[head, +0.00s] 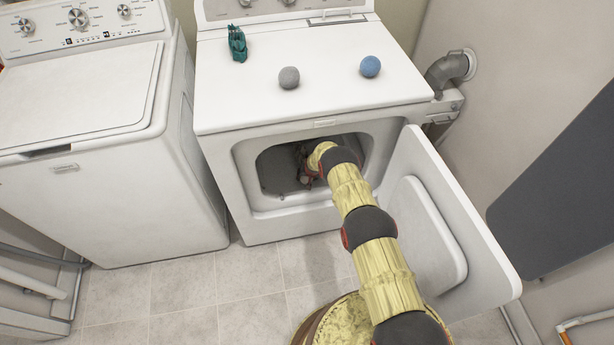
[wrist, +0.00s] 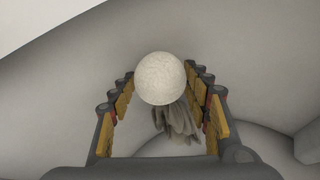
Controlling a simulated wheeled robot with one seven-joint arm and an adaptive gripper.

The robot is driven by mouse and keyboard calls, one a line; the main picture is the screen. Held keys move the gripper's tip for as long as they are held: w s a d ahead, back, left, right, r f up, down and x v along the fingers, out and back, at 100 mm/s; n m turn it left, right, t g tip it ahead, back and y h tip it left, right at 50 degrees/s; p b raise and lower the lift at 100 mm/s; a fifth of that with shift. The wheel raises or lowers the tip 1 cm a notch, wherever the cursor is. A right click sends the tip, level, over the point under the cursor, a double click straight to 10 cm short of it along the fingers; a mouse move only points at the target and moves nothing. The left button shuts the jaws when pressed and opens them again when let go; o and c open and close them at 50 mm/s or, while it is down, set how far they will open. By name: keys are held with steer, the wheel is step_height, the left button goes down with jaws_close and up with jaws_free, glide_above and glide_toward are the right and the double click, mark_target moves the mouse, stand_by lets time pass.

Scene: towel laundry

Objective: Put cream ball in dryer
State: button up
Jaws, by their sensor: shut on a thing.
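The cream ball (wrist: 160,78) shows in the wrist view, between the fingertips of my gripper (wrist: 160,84). My gripper is shut on it. In the head view my arm reaches through the open door into the dryer (head: 262,205), and my gripper (head: 304,172) is inside the opening, partly dark and hard to make out. The ball cannot be made out in the head view. Pale drum walls surround the gripper in the wrist view. A grey crumpled cloth (wrist: 176,122) lies below and beyond the ball.
The dryer door (head: 440,235) hangs open to the right of the opening. A grey ball (head: 289,78), a blue ball (head: 370,67) and a teal object (head: 237,44) sit on the dryer top. A washer (head: 95,170) stands to the left. A dark board (head: 560,190) leans at the right wall.

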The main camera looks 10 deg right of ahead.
steer(key=shift+w+f, duration=0.2)
steer(key=o, duration=1.1)
steer(key=shift+c, duration=0.2)
steer(key=shift+o, duration=0.6)
steer(key=shift+r, duration=0.1)
